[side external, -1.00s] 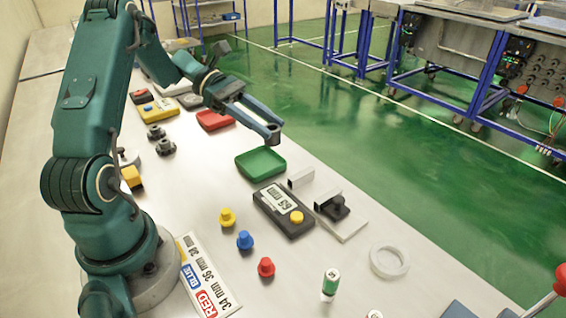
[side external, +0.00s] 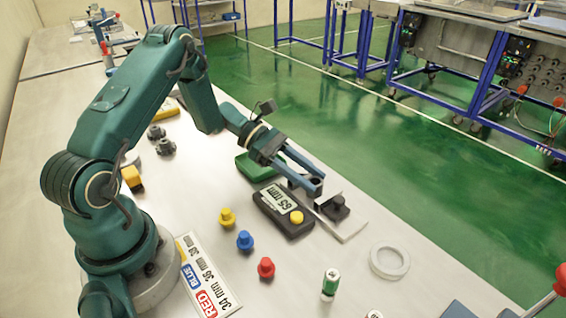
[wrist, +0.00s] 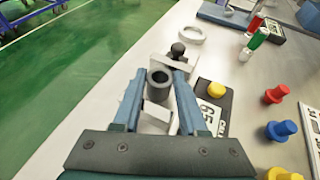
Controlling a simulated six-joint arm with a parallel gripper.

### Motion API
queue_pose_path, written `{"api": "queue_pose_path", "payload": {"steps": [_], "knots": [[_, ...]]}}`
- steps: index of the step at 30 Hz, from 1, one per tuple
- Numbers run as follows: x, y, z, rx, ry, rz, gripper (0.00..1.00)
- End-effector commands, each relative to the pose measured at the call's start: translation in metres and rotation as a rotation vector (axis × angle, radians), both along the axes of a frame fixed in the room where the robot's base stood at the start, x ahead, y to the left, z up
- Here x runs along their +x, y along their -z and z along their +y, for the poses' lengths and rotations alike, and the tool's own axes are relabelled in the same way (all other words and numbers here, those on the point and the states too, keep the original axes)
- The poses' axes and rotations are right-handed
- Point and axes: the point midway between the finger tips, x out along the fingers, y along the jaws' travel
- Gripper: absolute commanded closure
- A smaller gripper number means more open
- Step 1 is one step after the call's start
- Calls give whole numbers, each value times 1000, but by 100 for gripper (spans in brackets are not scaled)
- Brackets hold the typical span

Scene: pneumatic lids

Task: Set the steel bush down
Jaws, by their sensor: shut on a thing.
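My gripper (side external: 316,188) is shut on the steel bush (wrist: 159,85), a dark grey hollow cylinder with its open bore facing up in the wrist view. The bush sits between the fingertips; in the side view its dark top (side external: 316,181) just shows there. The gripper is over the measuring fixture (side external: 350,226), a pale plate with a light block and a black knob (side external: 336,207). In the wrist view a light block (wrist: 155,120) shows below the bush. I cannot tell whether the bush touches the fixture.
A dark gauge (side external: 284,211) with a display and yellow button stands beside the fixture. Yellow (side external: 227,217), blue (side external: 245,240) and red (side external: 266,267) knobs stand nearby. A green tray (side external: 250,167) is partly behind the gripper. A pale ring (side external: 389,261) lies to the right.

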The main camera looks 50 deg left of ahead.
Motion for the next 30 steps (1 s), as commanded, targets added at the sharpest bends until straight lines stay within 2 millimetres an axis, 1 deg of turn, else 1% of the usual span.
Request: {"api": "queue_pose_path", "payload": {"steps": [8, 9, 11, 23, 26, 30], "knots": [[0, 1, 0, -1, 0, 0, 100], [0, 2, 0, 0, 0, -1, 50], [0, 1, 0, 0, -1, -1, 28], [0, -2, 2, 1, -1, -2, 28], [-3, -6, 13, 1, -4, -5, 28], [-13, -17, 38, 2, -7, -6, 28]]}}
